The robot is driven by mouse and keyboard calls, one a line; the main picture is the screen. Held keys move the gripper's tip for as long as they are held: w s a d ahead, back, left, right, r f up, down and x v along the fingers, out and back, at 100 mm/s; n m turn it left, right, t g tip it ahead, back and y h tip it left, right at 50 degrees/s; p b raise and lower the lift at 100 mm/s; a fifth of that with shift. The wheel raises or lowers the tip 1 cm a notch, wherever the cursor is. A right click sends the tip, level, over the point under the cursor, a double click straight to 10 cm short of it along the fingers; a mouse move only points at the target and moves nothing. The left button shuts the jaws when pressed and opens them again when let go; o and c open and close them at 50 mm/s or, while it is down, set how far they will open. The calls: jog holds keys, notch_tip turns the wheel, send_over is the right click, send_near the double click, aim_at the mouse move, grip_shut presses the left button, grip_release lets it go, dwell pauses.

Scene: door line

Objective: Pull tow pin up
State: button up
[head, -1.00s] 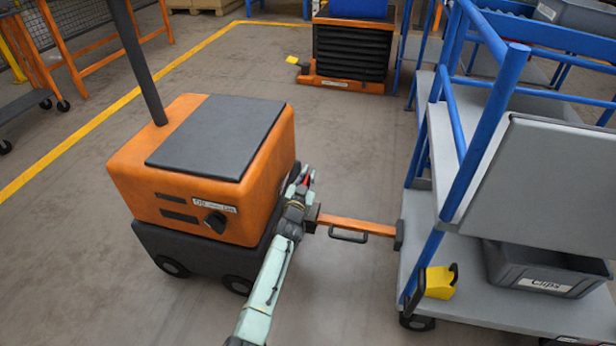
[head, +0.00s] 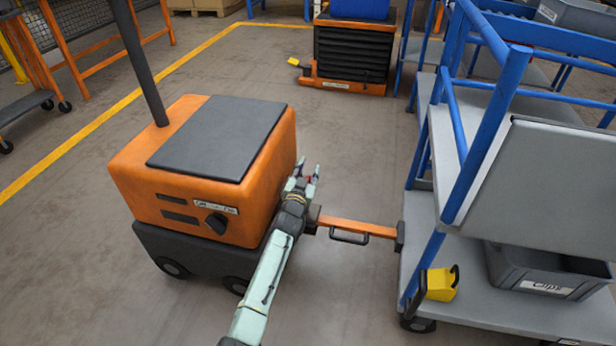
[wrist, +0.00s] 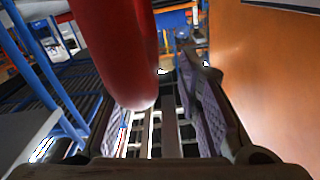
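The tow pin's red handle (wrist: 118,50) is large and close in the wrist view, a rounded red loop coming down from the top, left of centre. In the head view only a small red spot (head: 310,179) shows by the fingers. My gripper (head: 308,169) is beside the orange tugger's right rear edge, above the tow bar's tugger end. Its fingers stand apart; in the wrist view the right finger pad (wrist: 203,105) is clear, and the red handle partly covers the left one. I cannot tell whether a finger touches the handle. The pin's lower part is hidden.
The orange tugger (head: 185,180) stands on the left. An orange tow bar (head: 355,228) with a black handle runs right to the blue-framed cart (head: 470,270). A yellow block (head: 438,284) sits on the cart's lower shelf. Floor beyond the gripper is clear.

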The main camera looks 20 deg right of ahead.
notch_tip(320, 180, up, 7)
jog(key=shift+f, duration=0.15)
jog(key=shift+s, duration=0.1)
dwell(0.4)
